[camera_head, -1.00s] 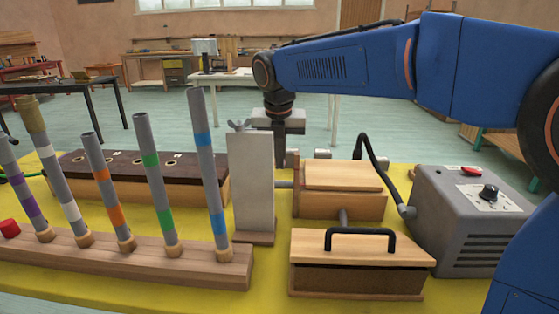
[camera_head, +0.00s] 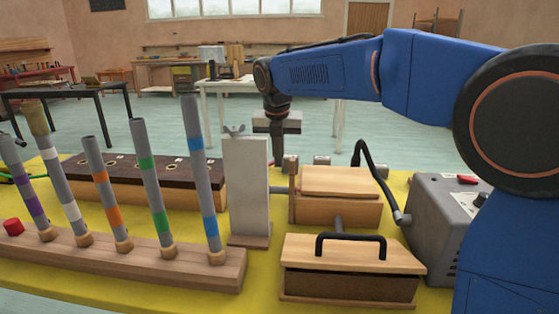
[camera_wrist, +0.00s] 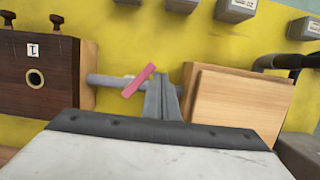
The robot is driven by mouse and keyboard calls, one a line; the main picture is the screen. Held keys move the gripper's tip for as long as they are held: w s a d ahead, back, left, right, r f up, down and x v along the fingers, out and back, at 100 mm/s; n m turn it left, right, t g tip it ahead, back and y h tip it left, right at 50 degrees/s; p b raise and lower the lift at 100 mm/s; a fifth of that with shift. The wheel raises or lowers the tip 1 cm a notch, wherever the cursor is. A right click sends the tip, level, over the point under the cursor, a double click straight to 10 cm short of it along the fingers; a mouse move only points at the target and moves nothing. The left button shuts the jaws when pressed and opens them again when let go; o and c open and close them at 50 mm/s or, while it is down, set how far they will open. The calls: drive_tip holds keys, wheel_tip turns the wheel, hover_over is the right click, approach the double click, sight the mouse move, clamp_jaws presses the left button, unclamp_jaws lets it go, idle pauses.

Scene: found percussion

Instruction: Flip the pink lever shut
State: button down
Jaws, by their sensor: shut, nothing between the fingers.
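The pink lever (camera_wrist: 138,82) shows in the wrist view, a short slanted bar at a grey pipe (camera_wrist: 105,80). The pipe runs between a dark wooden box (camera_wrist: 45,75) and a light wooden box (camera_wrist: 240,105). My gripper (camera_wrist: 163,84) is shut and empty, with its fingers just right of the lever in the picture and over the pipe. I cannot tell whether they touch the lever. In the head view my gripper (camera_head: 279,148) points down behind the grey upright block and the light wooden box (camera_head: 335,208); the lever is hidden there.
The grey upright block (camera_head: 246,190) stands left of the light box. A lidded box with a black handle (camera_head: 350,262), a black hose (camera_head: 372,165) and a grey machine (camera_head: 432,225) are nearby. Several banded tubes stand in a wooden base (camera_head: 120,260) on the yellow table (camera_head: 262,285).

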drive_tip(key=shift+w+a+n, duration=0.3)
drive_tip(key=shift+w+n, duration=0.15)
drive_tip(key=shift+w, duration=0.05)
drive_tip(key=shift+w+a+n, duration=0.25)
drive_tip(key=shift+w+n, duration=0.2)
drive_tip(key=shift+w, duration=0.05)
drive_tip(key=shift+s, duration=0.15)
drive_tip(key=shift+s+a, duration=0.45)
drive_tip(key=shift+s, duration=0.1)
drive_tip(key=shift+d, duration=0.1)
